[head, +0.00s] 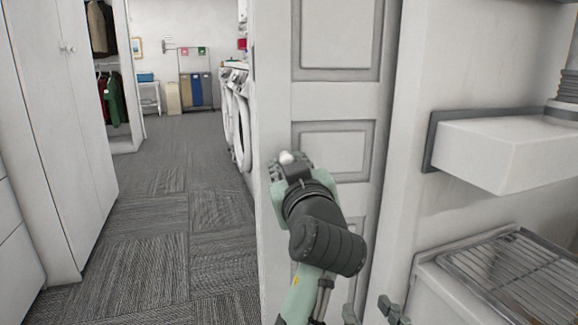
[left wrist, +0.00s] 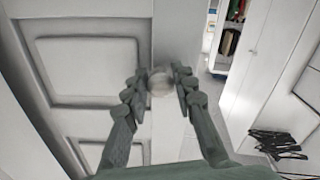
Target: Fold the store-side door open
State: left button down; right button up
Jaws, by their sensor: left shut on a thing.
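The white panelled door (head: 273,110) stands in the middle of the head view, seen at a slant with its left edge beside the aisle. It fills the left part of the left wrist view (left wrist: 85,65). A small round whitish knob (head: 287,157) sits near that edge. My left gripper (head: 290,166) is shut on the knob, which shows between its two fingers in the left wrist view (left wrist: 160,82). My right gripper (head: 370,310) shows only as two dark fingertips, apart and empty, at the bottom edge of the head view.
A white wardrobe (head: 55,120) stands left of the carpeted aisle (head: 160,200), which is clear. White front-loading machines (head: 238,115) line the aisle behind the door. On the right, a white wall box (head: 510,150) juts out above a wire rack (head: 520,275).

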aim_at(285, 102)
pick_arm(q)
jog(key=shift+a+r, duration=0.1)
jog(key=shift+r, duration=0.25)
jog(key=c, duration=1.5)
grip_release()
jog(key=shift+o, duration=1.4)
jog(key=shift+s, duration=0.1)
jog(key=shift+f, duration=0.1)
notch_tip(285, 102, up, 10)
